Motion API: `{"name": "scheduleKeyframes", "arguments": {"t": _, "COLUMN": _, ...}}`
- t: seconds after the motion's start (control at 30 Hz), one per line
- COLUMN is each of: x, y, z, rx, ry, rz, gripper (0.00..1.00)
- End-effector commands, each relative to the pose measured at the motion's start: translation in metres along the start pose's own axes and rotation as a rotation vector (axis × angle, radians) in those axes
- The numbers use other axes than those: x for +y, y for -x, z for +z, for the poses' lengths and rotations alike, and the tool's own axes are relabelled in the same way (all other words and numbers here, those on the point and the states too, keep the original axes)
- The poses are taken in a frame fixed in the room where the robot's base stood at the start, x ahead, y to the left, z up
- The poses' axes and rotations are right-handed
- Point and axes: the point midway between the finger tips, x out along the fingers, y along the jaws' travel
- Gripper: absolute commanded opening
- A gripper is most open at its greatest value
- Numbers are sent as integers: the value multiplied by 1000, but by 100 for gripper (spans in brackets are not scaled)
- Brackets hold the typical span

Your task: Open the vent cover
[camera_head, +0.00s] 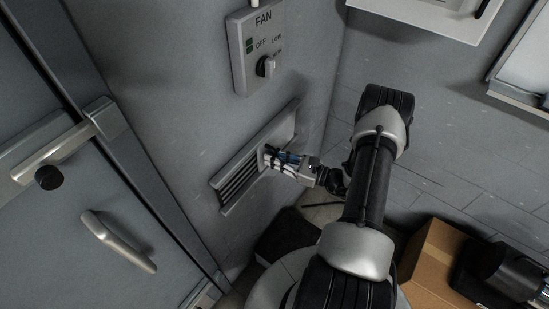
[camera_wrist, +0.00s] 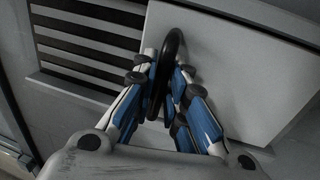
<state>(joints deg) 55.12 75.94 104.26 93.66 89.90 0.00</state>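The wall vent has dark horizontal slats (camera_head: 238,183) showing at its left, also in the wrist view (camera_wrist: 85,45). A plain light-grey sliding cover panel (camera_head: 281,130) lies over its right part; it fills the right of the wrist view (camera_wrist: 245,75). A black curved handle (camera_wrist: 173,45) stands near the panel's left edge. My gripper (camera_head: 268,157) is at the vent, near the middle of its length. In the wrist view, my gripper's blue and white fingers (camera_wrist: 165,78) close in on both sides of the handle, which lies between them. The handle's lower part is partly hidden by the fingers.
A fan switch box (camera_head: 256,45) with a black knob is on the wall above the vent. A grey door with a lever handle (camera_head: 118,242) is at the left. A cardboard box (camera_head: 432,262) and a dark box (camera_head: 287,234) are on the floor.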

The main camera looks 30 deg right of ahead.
Motion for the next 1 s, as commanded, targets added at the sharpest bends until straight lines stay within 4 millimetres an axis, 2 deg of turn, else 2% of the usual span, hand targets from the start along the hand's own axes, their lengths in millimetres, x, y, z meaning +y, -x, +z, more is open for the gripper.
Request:
{"name": "scheduleKeyframes", "arguments": {"t": 0.33, "x": 0, "y": 0, "z": 0, "rx": -2, "ry": 0, "rz": 0, "gripper": 20}}
{"name": "scheduleKeyframes", "arguments": {"t": 0.47, "x": -1, "y": 7, "z": 0, "rx": -2, "ry": 0, "rz": -4, "gripper": 20}}
{"name": "scheduleKeyframes", "arguments": {"t": 0.57, "x": -2, "y": 22, "z": 0, "rx": -2, "ry": 0, "rz": -6, "gripper": 20}}
{"name": "scheduleKeyframes", "arguments": {"t": 0.8, "x": -1, "y": 74, "z": 0, "rx": -1, "ry": 0, "rz": -7, "gripper": 20}}
{"name": "scheduleKeyframes", "arguments": {"t": 1.0, "x": -1, "y": 107, "z": 0, "rx": -2, "ry": 2, "rz": -4, "gripper": 20}}
